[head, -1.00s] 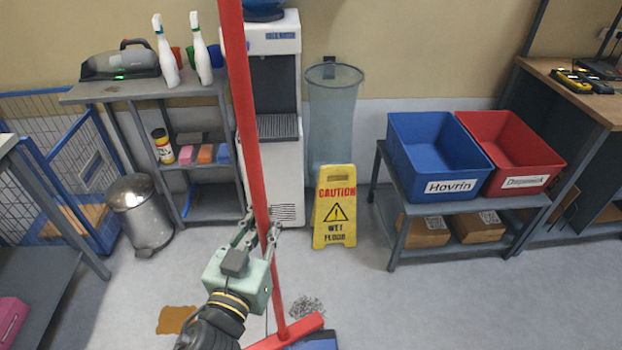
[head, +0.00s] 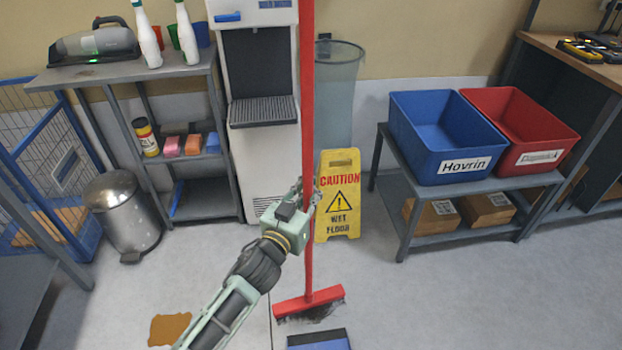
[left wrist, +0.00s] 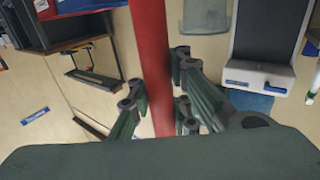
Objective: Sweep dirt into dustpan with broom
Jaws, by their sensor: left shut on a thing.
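My left gripper (head: 306,196) is shut on the red handle of the broom (head: 307,110), which stands nearly upright. In the left wrist view the fingers (left wrist: 158,105) sit on both sides of the red handle (left wrist: 150,50). The broom's red head (head: 309,302) is low over the floor, and I cannot tell if it touches. A dark, scribbly patch of dirt (head: 321,315) shows at the near side of the head, partly hidden by it. The blue dustpan (head: 319,341) lies just nearer, cut off by the bottom edge. My right gripper is out of view.
A yellow wet-floor sign (head: 339,200) stands behind the broom. A brown stain (head: 169,329) lies on the floor at left. A steel bin (head: 122,215) and shelf are farther left. Blue (head: 430,120) and red crates (head: 520,130) stand on a rack at right. The right floor is clear.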

